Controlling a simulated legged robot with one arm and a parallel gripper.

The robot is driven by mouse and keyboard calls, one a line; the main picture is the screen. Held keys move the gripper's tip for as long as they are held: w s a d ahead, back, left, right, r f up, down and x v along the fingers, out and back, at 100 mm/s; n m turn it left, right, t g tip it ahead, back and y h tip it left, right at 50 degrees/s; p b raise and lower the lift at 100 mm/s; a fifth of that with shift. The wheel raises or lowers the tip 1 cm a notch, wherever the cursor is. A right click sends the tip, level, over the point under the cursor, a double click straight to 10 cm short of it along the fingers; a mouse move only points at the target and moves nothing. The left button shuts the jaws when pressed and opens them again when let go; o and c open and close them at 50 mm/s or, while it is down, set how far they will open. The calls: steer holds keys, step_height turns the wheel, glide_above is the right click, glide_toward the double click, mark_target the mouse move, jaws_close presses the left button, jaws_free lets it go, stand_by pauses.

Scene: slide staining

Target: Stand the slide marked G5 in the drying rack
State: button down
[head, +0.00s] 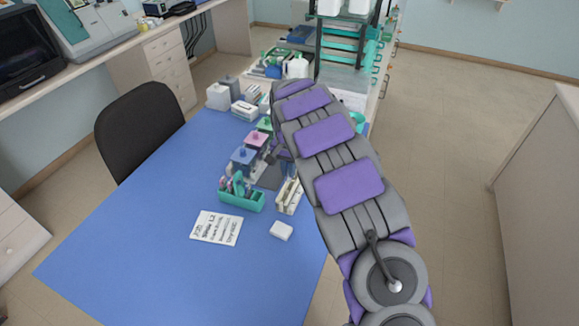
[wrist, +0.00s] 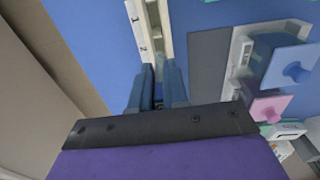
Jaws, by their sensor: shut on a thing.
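My gripper (wrist: 159,72) points at the long cream rack (wrist: 152,28) in the wrist view. Its two blue-grey fingers are close together, shut on a thin thing that looks like a slide (wrist: 158,90), mostly hidden between them. No G5 mark is readable on it. The rack, which I take for the drying rack, has small marks along its edge and lies just beyond the fingertips; I cannot tell whether the slide touches it. In the head view the cream rack (head: 289,197) stands right of the teal holder, and my arm hides most of the gripper.
Staining jars with blue (head: 243,157), pink (head: 256,139) and green lids stand left of my arm. The teal holder (head: 241,198) has tools in it. A written card (head: 216,228) and small white block (head: 281,230) lie nearer. The front left of the blue tabletop (head: 150,250) is clear.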

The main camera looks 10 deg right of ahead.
mark_target(289, 182)
steer(key=shift+f+b, duration=0.9)
steer(key=shift+f, duration=2.1)
steer(key=shift+s+f, duration=0.5)
steer(key=shift+f, duration=0.3)
steer(key=shift+s+f, duration=0.2)
steer(key=c, duration=1.3)
jaws_free()
steer(key=shift+s+f+g, duration=0.15)
steer(key=shift+g, duration=0.15)
steer(key=shift+o, duration=0.8)
steer(key=shift+r, duration=0.4)
steer(key=shift+o, duration=0.4)
step_height(289, 182, up, 19)
steer(key=p, duration=0.3)
steer(key=shift+w+t+p, duration=0.35)
steer(key=shift+w+t, duration=0.05)
steer(key=shift+a+f, duration=0.1)
